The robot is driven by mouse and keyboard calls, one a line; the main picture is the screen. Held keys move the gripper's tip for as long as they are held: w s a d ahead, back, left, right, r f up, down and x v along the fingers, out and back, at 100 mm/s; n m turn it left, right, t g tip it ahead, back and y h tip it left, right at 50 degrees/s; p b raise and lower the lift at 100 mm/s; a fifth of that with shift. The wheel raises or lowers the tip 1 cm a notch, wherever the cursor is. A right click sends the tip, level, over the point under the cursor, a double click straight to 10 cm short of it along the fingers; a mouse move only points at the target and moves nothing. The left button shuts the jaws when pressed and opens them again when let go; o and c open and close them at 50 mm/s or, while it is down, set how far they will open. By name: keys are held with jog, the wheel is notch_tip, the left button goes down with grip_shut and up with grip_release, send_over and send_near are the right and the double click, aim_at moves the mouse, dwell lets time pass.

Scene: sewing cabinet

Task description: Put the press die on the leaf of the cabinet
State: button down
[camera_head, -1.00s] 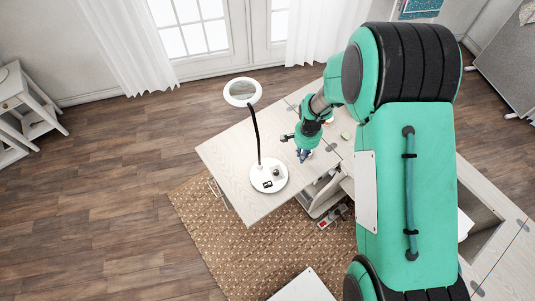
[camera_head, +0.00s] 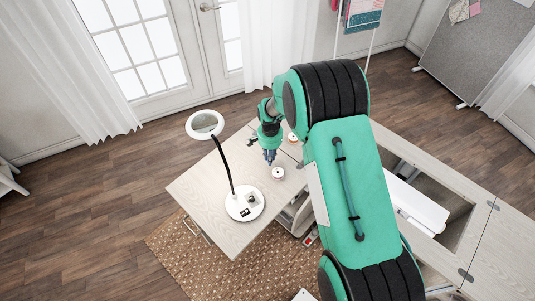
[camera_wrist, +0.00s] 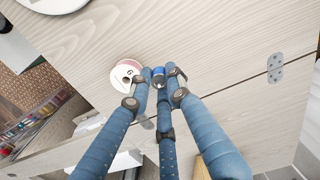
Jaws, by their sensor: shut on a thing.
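The leaf (camera_head: 205,185) of the cabinet is a pale wood panel, and its wood (camera_wrist: 225,50) fills much of the wrist view. My gripper (camera_head: 270,160) is over the leaf, pointing down. In the wrist view its blue fingers (camera_wrist: 158,84) close together on a small blue and grey thing (camera_wrist: 158,71), apparently the press die. It is mostly hidden by the fingers, and I cannot tell whether it touches the leaf. A round white-topped, pinkish spool-like thing (camera_wrist: 125,73) stands close beside the fingertips; it also shows in the head view (camera_head: 278,173).
A magnifier lamp (camera_head: 244,204) stands on the leaf, left of my gripper. Another small round thing (camera_head: 293,137) sits to the right. A hinge (camera_wrist: 275,67) lies at a seam. The cabinet's open well (camera_head: 440,205) is at the right. The leaf's left part is bare.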

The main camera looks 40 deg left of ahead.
jog(key=shift+w+a+f, duration=0.1)
jog(key=shift+w+a, duration=0.7)
jog(key=shift+a, duration=0.3)
jog(key=shift+w+a+f, duration=0.1)
jog(key=shift+w+a, duration=0.65)
jog(key=shift+a, duration=0.3)
jog(key=shift+f, duration=0.15)
jog(key=shift+f, duration=1.6)
jog(key=shift+f+b, duration=0.15)
jog(key=shift+b, duration=0.15)
jog(key=c, duration=1.6)
grip_release()
jog(key=shift+c, duration=0.2)
jog(key=shift+r, duration=0.2)
notch_tip(320, 180, up, 12)
jog(key=shift+p, duration=0.4)
